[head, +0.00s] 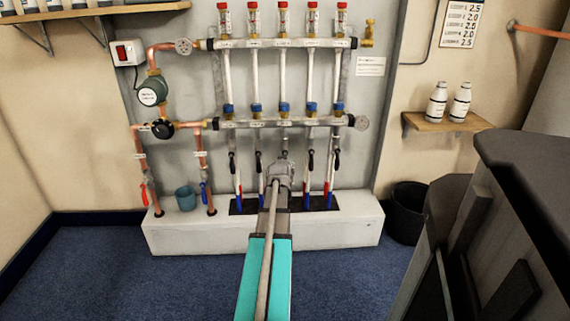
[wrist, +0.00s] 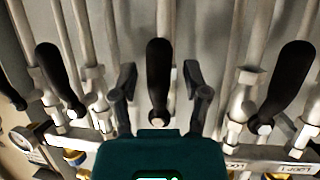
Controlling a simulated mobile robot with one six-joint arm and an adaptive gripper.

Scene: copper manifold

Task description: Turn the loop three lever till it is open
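The loop three lever is the black handle (wrist: 159,70) in the middle of the wrist view. It points up the picture, roughly in line with the pipes behind it. My gripper (wrist: 161,85) is open, with one dark finger on each side of this lever and a visible gap to both. In the head view my gripper (head: 283,165) is in front of the middle loop of the copper manifold, below the lower manifold bar (head: 290,122). There my gripper and arm hide the lever.
Neighbouring black levers stand left (wrist: 58,75) and right (wrist: 288,78) of my gripper in the wrist view. Pipes run close behind. A white plinth (head: 190,238) is under the manifold, with a teal cup (head: 185,198) on it. The blue floor in front is clear.

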